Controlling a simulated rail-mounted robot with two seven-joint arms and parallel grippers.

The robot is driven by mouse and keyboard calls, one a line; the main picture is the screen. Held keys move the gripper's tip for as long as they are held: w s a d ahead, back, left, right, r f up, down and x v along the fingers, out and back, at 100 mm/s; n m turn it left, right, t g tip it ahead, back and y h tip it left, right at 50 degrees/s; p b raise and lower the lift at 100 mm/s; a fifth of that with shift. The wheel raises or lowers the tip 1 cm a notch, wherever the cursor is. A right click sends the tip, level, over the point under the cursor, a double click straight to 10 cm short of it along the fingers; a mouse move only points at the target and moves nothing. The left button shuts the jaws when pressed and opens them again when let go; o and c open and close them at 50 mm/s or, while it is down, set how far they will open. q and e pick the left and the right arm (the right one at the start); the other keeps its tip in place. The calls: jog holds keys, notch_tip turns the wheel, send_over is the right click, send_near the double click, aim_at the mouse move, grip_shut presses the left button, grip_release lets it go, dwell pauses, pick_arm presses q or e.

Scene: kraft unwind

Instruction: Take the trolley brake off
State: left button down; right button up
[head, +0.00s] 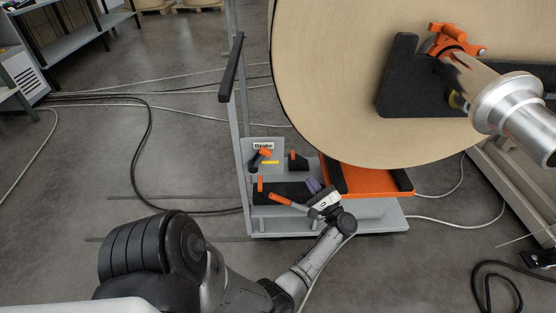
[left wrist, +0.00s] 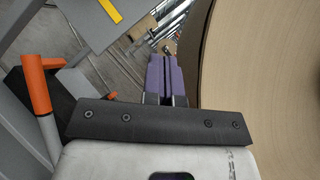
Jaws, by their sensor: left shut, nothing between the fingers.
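The grey trolley (head: 375,222) stands under the big kraft roll. A small label, too blurred to read surely, sits on its upright panel. Just below the label is a lever with an orange grip and dark base (head: 263,155), beside a yellow mark (head: 271,162), which also shows in the left wrist view (left wrist: 112,10). My left gripper (head: 314,186) has purple fingers, shut and empty, in front of the panel, below and right of the lever and apart from it. The fingers show in the left wrist view (left wrist: 167,78). My right gripper is not in view.
An orange-gripped handle with a pale stem (head: 280,198) lies beside my left gripper; an orange-gripped handle shows in the left wrist view (left wrist: 36,83). The kraft roll (head: 340,90) looms close on the right. A black-gripped upright (head: 232,68) rises left. Cables cross the floor.

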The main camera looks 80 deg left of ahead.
aim_at(259, 159)
pick_arm(q)
jog(key=s+a+r+n+g+b, duration=0.1)
jog(key=s+a+r+n, duration=0.1)
jog(key=s, duration=0.3)
jog(key=s+a+r+n+h+b, duration=0.1)
jog(key=s+a+r+n, duration=0.1)
jog(key=s+a, duration=0.3)
jog(key=shift+s+a+r+n+g, duration=0.15)
jog(key=shift+s+r+n+g, duration=0.2)
jog(key=shift+n, duration=0.25)
